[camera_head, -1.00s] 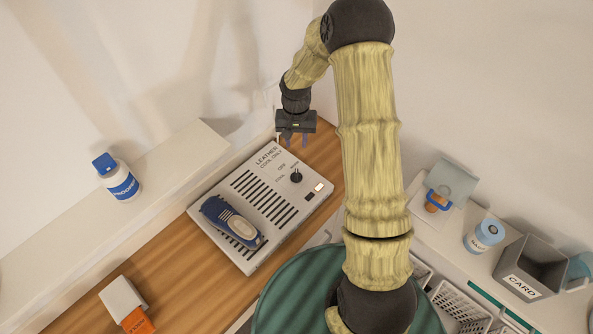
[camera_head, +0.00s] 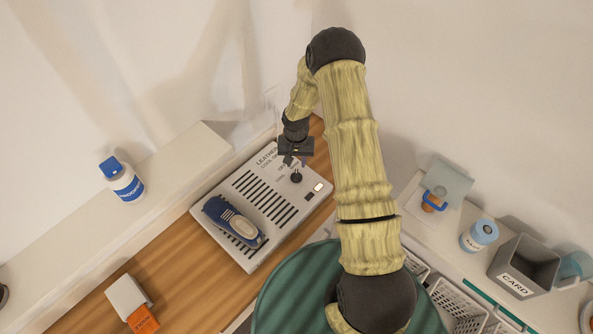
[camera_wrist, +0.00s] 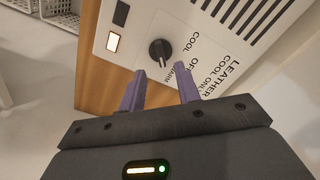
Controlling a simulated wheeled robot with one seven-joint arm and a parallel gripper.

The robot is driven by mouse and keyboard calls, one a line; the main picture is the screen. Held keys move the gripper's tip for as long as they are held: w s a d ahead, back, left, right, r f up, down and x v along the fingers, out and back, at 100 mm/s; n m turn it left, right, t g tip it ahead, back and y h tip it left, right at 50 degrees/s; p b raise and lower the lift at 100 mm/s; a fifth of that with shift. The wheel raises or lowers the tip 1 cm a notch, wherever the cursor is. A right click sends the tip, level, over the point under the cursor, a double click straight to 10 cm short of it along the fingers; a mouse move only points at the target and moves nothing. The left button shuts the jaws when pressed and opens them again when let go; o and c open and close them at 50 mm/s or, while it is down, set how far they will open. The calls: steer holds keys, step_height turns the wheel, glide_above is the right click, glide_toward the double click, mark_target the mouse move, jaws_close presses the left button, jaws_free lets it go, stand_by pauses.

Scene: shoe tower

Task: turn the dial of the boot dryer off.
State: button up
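The boot dryer (camera_head: 240,262) is a pale grey slotted box on the wooden bench, with a blue shoe (camera_head: 232,222) lying on it. Its black dial (camera_head: 296,177) stands on the panel near the "LEATHER COOL ONLY" print, and it also shows in the wrist view (camera_wrist: 160,53). COOL, OFF and WARM are printed around the dial; I cannot tell surely which one it points to. My gripper (camera_head: 296,162) is above the panel close to the dial. In the wrist view its two purple fingers (camera_wrist: 161,82) are apart and empty, with the dial just beyond their tips.
A lit indicator (camera_head: 318,187) and a dark square (camera_head: 308,196) sit beside the dial. A blue-capped bottle (camera_head: 124,182) stands on the white ledge. An orange and white box (camera_head: 128,298) lies on the bench. A CARD bin (camera_head: 526,262) stands at right.

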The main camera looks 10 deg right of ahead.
mark_target(296, 174)
step_height(296, 174, down, 8)
steer(key=shift+r+p, duration=0.25)
steer(key=shift+p, duration=0.85)
jaws_close()
